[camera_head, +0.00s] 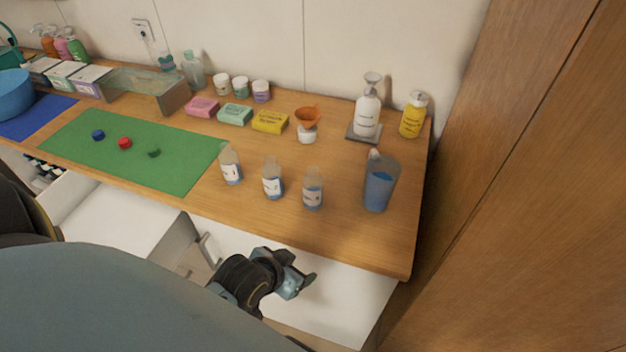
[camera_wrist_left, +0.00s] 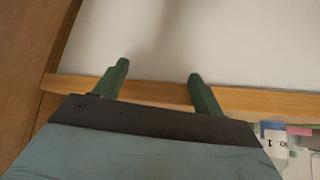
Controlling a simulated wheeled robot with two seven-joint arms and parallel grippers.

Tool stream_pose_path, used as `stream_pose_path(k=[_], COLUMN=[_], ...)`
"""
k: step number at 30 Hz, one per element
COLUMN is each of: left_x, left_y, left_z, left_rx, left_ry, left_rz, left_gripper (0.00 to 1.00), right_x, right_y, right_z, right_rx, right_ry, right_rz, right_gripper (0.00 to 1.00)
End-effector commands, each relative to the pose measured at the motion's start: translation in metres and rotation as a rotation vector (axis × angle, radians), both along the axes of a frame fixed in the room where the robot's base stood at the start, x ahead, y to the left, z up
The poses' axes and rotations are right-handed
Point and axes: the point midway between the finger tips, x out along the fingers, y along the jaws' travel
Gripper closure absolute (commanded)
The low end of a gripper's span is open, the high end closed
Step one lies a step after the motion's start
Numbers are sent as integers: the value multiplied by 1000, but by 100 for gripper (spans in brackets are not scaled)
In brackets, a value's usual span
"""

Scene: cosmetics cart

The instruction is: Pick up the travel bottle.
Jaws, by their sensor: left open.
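Three small clear travel bottles stand upright in a row near the front of the wooden counter, each with a pale label and some blue liquid: the left one (camera_head: 231,165), the middle one (camera_head: 272,179) and the right one (camera_head: 312,189). I cannot tell which one is meant. My left gripper (camera_head: 300,280) is open and empty in front of the counter's edge, below the middle and right bottles and apart from them. Its two spread fingers show in the left wrist view (camera_wrist_left: 159,75), with no bottle between them. My right gripper is not in view.
A green mat (camera_head: 135,150) holds small blue, red and green pieces. Behind are an orange funnel (camera_head: 307,118), soap boxes (camera_head: 235,114) and pump bottles (camera_head: 367,110). A white drawer (camera_head: 345,290) lies under the counter edge.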

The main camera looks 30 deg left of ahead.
Motion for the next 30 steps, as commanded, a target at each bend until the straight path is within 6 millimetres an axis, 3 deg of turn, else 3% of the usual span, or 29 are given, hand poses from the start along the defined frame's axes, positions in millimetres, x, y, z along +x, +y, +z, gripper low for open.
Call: stream_pose_path(k=[1,5,6,12,20,30], left_x=[3,10,16,42,59,112], left_y=[1,5,9,25,38,42], left_z=[28,84,105,115,126,106], left_rx=[-3,-11,-15,-23,-25,-24], left_ry=[-29,-112,-167,-347,-490,-499], left_rz=[5,21,35,81,118,120], left_gripper=[30,30,30,30,30,30], right_x=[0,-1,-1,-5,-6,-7], right_y=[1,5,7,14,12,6], right_z=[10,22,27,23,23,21], right_rx=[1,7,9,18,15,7], right_ry=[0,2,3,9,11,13], right_rz=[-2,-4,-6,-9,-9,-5], right_gripper=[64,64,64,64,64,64])
